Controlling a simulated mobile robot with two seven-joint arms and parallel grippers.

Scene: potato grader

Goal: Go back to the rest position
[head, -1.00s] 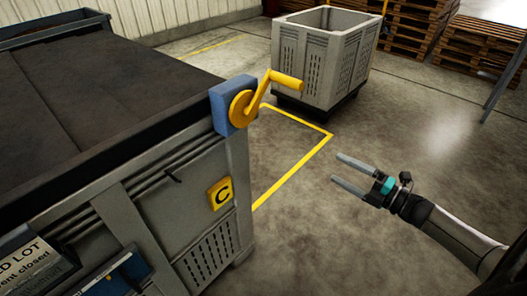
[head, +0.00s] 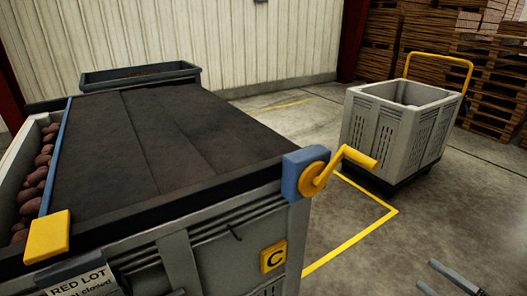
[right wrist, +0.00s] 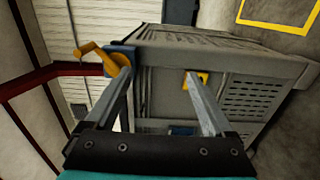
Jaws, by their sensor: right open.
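My right gripper (head: 441,279) shows at the lower right edge of the head view, with only its grey fingers in the picture. It is open and empty, over the concrete floor and apart from the grey bin marked C. In the right wrist view its two fingers (right wrist: 165,100) are spread wide, with the bin and crank behind them and nothing between them in grip. The yellow crank handle (head: 345,165) on its blue block (head: 291,176) is at the bin's corner, clear of the gripper. My left gripper is not in view.
The grey bin (head: 185,262) has a dark cover (head: 150,140) and a strip of red potatoes (head: 36,180) at left. A yellow block (head: 47,236) sits on its front edge. A grey crate cart (head: 387,130) stands behind right, near pallets (head: 490,70). Open floor lies at right.

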